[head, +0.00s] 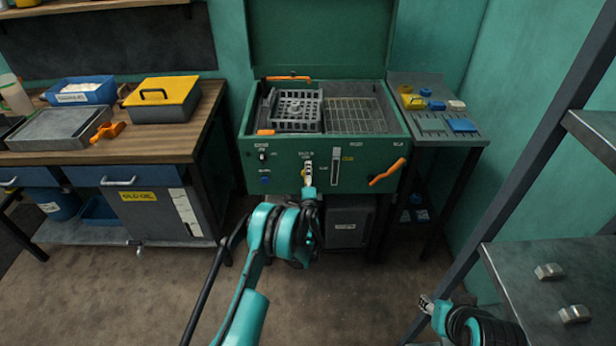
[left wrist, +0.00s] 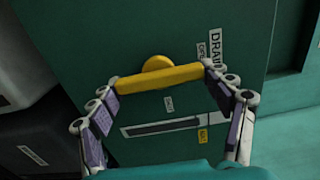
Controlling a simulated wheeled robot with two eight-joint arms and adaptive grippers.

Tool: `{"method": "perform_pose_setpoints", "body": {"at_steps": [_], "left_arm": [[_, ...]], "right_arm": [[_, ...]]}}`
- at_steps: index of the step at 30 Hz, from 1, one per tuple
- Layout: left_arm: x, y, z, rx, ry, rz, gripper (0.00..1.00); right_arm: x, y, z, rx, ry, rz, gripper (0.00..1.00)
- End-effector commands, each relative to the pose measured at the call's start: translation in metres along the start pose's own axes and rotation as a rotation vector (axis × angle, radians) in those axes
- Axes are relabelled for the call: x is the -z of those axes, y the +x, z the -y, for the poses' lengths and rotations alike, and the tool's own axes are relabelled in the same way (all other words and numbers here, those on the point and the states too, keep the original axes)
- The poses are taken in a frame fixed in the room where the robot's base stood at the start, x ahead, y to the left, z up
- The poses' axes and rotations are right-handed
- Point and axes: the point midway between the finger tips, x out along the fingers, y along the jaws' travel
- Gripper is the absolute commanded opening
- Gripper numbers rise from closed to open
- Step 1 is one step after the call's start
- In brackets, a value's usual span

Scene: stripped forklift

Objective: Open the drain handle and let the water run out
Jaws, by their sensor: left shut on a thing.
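The yellow drain handle (left wrist: 160,77) is a bar on a round hub on the front of the green washer cabinet (left wrist: 232,20). My left gripper (left wrist: 160,82) is shut on the bar, with one finger at each end. One end of the bar lies beside the DRAIN label (left wrist: 214,49). In the head view my left gripper (head: 308,170) is at the middle of the cabinet front and mostly hides the handle. My right gripper (head: 428,303) is low at the right, away from the cabinet; its jaws are too small to read. No running water shows.
A grey basket (head: 296,110) and a wire rack (head: 356,115) sit in the cabinet's open top. An orange lever (head: 388,172) sticks out at the front right. A workbench (head: 205,120) stands left, a metal table (head: 545,300) right. The floor between is clear.

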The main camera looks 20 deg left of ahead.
Motion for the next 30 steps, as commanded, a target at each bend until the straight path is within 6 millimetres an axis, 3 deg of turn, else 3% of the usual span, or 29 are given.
{"method": "perform_pose_setpoints", "body": {"at_steps": [1,3,14,25,30], "left_arm": [[0.001,0.000,0.000,0.000,0.003,-0.001,0.86],[0.001,0.000,0.000,0.000,0.002,-0.001,1.00],[0.000,-0.002,0.000,0.000,0.000,-0.001,1.00],[0.001,-0.057,0.000,0.000,0.001,-0.001,1.00],[0.001,-0.073,0.000,0.000,0.001,-0.001,1.00]], "right_arm": [[0.000,0.000,0.000,0.000,0.000,0.000,0.38],[0.000,0.000,0.000,0.000,0.000,0.000,0.38],[0.000,0.000,0.000,0.000,0.000,0.000,0.38],[0.000,0.000,0.000,0.000,0.000,0.000,0.38],[0.000,0.000,0.000,0.000,0.000,0.000,0.38]]}}
